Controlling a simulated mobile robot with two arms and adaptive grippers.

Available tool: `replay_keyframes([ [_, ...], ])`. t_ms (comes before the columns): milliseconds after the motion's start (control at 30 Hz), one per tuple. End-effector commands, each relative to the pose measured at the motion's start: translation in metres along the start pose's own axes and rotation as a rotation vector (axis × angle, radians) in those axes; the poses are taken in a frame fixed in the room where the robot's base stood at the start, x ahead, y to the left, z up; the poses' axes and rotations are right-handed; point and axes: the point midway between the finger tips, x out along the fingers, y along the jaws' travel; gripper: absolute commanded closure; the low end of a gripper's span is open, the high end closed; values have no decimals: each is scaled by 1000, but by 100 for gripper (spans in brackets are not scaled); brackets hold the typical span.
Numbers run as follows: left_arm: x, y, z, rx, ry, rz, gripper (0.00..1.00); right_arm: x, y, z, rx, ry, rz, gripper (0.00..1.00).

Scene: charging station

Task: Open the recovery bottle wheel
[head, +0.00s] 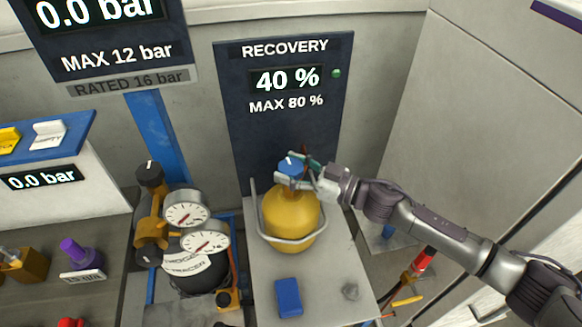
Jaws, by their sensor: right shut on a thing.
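The recovery bottle (290,219) is a yellow rounded cylinder standing upright inside a grey metal ring on a light bench. Its blue wheel (290,166) with a white mark sits on top. My right gripper (286,172) reaches in from the right and is shut on the blue wheel, its fingers around it. The fingers partly hide the wheel and the bottle's neck. My left gripper is not in view.
A dark recovery panel (286,124) behind the bottle reads 40 % and MAX 80 %, with a green light. A blue block (288,297) lies in front of the bottle. Two round gauges (205,241) and a black tracer cylinder (192,275) stand to the left.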

Motion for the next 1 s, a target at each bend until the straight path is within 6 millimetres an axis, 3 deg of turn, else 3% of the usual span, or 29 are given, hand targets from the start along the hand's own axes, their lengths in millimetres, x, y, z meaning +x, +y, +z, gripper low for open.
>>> replay_keyframes([
  [267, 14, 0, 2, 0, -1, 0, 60, 0, 3, 3, -4, -2, -240, 75],
  [467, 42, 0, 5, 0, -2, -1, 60, 1, 3, 7, -4, -1, -429, 75],
  [1000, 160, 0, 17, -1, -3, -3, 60, 2, 1, 10, -4, 0, -926, 75],
])
